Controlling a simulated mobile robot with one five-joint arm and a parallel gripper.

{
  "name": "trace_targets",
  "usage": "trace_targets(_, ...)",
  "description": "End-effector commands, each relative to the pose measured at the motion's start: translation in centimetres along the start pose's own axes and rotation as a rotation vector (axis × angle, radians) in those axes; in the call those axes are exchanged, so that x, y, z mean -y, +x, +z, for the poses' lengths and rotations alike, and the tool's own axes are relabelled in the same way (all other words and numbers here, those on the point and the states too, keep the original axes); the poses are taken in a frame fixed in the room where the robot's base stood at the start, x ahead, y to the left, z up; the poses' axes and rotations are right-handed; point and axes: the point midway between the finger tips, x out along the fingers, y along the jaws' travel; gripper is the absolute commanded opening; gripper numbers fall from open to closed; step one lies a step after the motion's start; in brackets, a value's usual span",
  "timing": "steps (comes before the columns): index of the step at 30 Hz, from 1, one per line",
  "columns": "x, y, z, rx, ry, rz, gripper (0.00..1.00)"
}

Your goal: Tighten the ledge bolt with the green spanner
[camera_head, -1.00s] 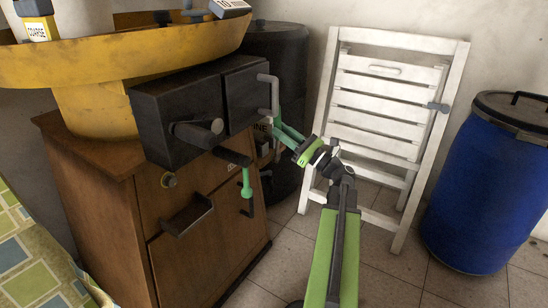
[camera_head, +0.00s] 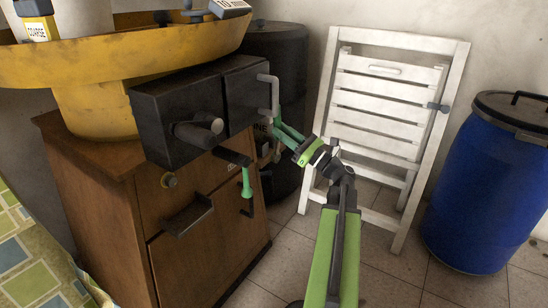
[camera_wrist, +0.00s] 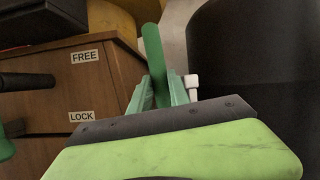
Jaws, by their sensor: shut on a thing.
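My gripper (camera_head: 277,124) is beside the right end of the black box, with its teal fingers pointing up and left. In the wrist view the fingers (camera_wrist: 162,92) are shut on a slim green bar, which I take to be the green spanner (camera_wrist: 152,50). In the head view the fingers and the bar blend together. I cannot make out the ledge bolt for certain.
A black box (camera_head: 180,110) with a thick knob overhangs the wooden cabinet (camera_head: 105,200). A green-gripped crank (camera_head: 247,182) hangs below it. FREE (camera_wrist: 85,56) and LOCK (camera_wrist: 82,116) labels show. A dark drum (camera_head: 285,50), white folding chair (camera_head: 385,100) and blue barrel (camera_head: 480,190) stand behind and right.

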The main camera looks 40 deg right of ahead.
Motion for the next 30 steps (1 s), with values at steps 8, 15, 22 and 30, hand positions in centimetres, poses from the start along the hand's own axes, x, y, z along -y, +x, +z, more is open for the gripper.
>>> trace_targets(8,-0.33,0.06,0.16,0.001,-0.025,0.012,0.00)
trace_targets(15,-0.32,0.06,0.16,0.001,-0.025,0.012,0.00)
trace_targets(22,-0.32,0.01,0.18,0.001,-0.025,0.012,0.00)
trace_targets(30,-0.31,-0.49,0.40,0.001,-0.025,0.011,0.00)
